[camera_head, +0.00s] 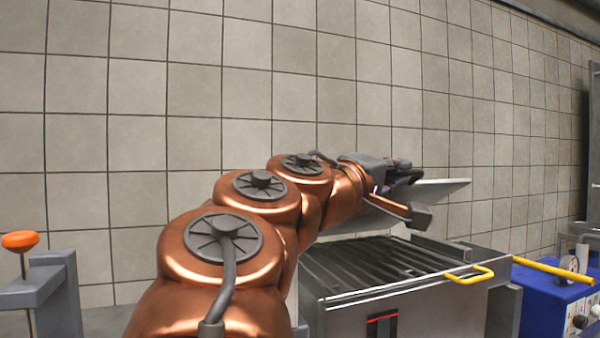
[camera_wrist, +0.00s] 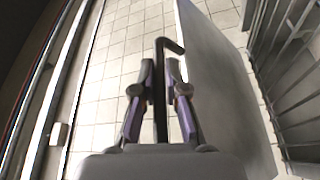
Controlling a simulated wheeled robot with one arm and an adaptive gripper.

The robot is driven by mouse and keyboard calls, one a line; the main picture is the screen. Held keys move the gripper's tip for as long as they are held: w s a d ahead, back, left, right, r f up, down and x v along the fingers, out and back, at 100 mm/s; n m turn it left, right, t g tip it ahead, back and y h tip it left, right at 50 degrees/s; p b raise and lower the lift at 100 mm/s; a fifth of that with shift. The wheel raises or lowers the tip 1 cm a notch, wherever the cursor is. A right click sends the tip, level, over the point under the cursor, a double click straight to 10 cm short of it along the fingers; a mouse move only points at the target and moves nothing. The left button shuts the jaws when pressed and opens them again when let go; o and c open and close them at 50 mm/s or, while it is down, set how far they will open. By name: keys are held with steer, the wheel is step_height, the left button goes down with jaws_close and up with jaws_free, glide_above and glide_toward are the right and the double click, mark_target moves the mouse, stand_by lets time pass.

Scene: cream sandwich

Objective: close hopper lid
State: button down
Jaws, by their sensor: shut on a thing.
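The hopper (camera_head: 370,298) is a grey metal box with a dark barred grille (camera_head: 375,262) in its top. Its lid, a flat light-grey panel (camera_head: 440,192), stands tilted above the grille, raised and apart from it. In the wrist view the lid (camera_wrist: 215,85) runs down the right of my gripper. My gripper (camera_head: 402,172) is at the lid's upper side. In the wrist view its purple-padded fingers (camera_wrist: 160,72) are shut on a dark bent handle bar (camera_wrist: 161,105), whose top end hooks right toward the lid. My copper arm hides part of the lid.
A yellow handle (camera_head: 470,276) sticks out at the hopper's front right. A blue box (camera_head: 558,300) with a yellow bar (camera_head: 553,269) and a gauge stands to the right. An orange knob (camera_head: 20,240) on a rod is at the left. A tiled wall is behind.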

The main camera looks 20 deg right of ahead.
steer(key=c, duration=1.2)
jaws_free()
steer(key=shift+r, duration=0.15)
steer(key=shift+w+r, duration=0.1)
steer(key=shift+r, duration=0.5)
step_height(320, 180, up, 7)
steer(key=shift+f, duration=0.2)
steer(key=shift+r, duration=0.95)
